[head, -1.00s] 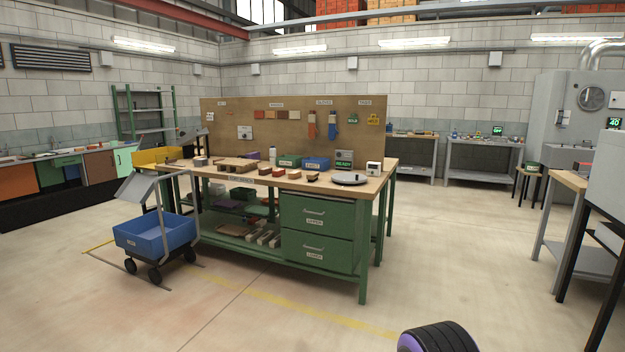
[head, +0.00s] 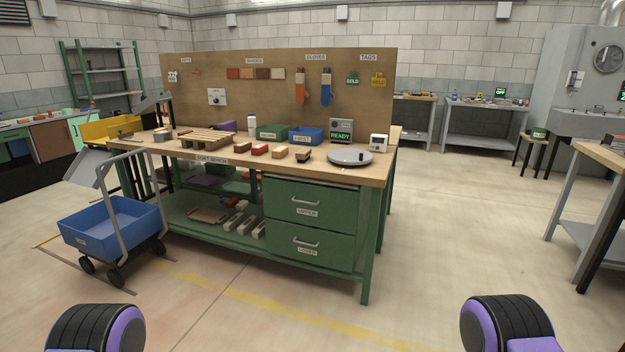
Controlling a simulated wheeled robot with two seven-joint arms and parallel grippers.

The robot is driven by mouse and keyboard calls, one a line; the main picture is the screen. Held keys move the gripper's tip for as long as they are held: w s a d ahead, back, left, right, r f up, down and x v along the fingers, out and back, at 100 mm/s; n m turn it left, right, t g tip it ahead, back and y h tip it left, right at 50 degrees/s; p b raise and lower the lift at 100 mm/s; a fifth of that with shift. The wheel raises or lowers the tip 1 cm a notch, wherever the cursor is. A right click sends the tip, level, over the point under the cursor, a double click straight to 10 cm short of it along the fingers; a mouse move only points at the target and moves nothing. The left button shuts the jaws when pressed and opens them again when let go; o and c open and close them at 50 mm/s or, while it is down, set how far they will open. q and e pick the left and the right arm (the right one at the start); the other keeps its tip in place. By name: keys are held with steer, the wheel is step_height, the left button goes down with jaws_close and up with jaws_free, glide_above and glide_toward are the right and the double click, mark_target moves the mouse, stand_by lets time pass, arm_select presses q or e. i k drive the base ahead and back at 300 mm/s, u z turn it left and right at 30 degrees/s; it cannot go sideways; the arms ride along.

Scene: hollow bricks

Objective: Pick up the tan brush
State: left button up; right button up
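A small tan-topped, dark-bottomed piece (head: 304,155) lies on the workbench (head: 370,180) near its front edge, between a tan brick (head: 279,152) and a round grey turntable (head: 350,158). It looks like the tan brush, but it is too small to be sure. Parts of my two arms show at the bottom left and bottom right. Neither gripper is in view, and the bench stands some way ahead of me.
A blue cart (head: 110,226) with a grey handle stands at the bench's left front. Green drawers (head: 308,202) fill the bench's right front. The floor (head: 260,318) before the bench is clear. A grey-legged table (head: 590,205) stands at the right.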

mark_target(302, 155)
steer(key=i, duration=2.35)
steer(key=u, duration=0.25)
